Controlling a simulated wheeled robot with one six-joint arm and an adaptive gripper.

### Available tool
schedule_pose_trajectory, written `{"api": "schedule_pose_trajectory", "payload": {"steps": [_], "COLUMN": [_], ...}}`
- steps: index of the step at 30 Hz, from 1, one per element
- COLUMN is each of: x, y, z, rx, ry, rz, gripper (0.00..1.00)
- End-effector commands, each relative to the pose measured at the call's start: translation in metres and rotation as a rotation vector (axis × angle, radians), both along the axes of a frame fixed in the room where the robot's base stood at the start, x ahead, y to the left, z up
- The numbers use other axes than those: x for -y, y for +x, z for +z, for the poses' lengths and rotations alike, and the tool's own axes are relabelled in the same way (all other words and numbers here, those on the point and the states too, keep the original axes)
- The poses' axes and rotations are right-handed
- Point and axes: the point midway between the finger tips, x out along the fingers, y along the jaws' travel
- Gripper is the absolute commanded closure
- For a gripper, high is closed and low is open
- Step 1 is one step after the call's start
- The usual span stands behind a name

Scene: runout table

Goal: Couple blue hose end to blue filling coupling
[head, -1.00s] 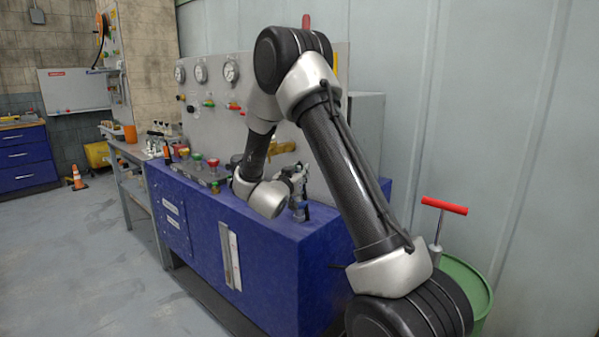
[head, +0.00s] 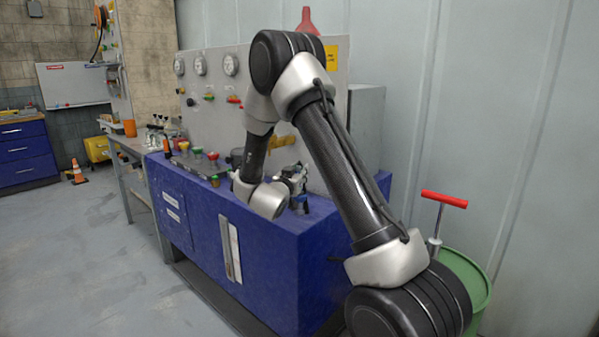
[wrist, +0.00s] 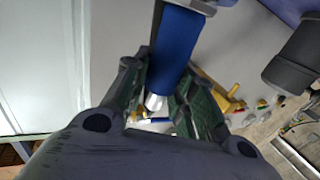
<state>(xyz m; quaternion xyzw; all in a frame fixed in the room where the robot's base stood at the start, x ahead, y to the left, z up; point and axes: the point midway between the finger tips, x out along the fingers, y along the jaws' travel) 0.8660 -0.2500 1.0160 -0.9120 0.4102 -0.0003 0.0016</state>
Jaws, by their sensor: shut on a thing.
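In the wrist view my gripper (wrist: 163,97) is shut on a blue cylinder, the blue hose end (wrist: 177,45). My arm hides much of this area. I cannot pick out the blue filling coupling for sure.
The blue bench (head: 285,245) carries an upright grey panel (head: 222,115) with gauges and valves close behind my gripper. Red and green fittings (head: 197,152) stand on its left part. A green drum (head: 465,270) with a red-handled pump (head: 444,199) is at right.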

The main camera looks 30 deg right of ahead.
Motion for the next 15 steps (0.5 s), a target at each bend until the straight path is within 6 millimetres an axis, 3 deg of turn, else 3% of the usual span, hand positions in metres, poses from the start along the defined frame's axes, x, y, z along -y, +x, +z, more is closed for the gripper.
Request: {"api": "schedule_pose_trajectory", "payload": {"steps": [1,2,5,6,15], "x": [-0.0001,-0.0001,-0.0001,-0.0001,-0.0011], "y": [-0.0002,-0.0002,-0.0002,-0.0002,-0.0010], "z": [-0.0020,-0.0017,-0.0015,-0.0015,-0.0019], "rx": [-0.002,-0.002,-0.002,-0.002,-0.003], "ry": [0.001,0.001,0.001,0.001,0.002], "rz": [0.000,0.000,0.000,0.000,0.001], "gripper": [1.00,0.70,0.52,0.49,0.49]}}
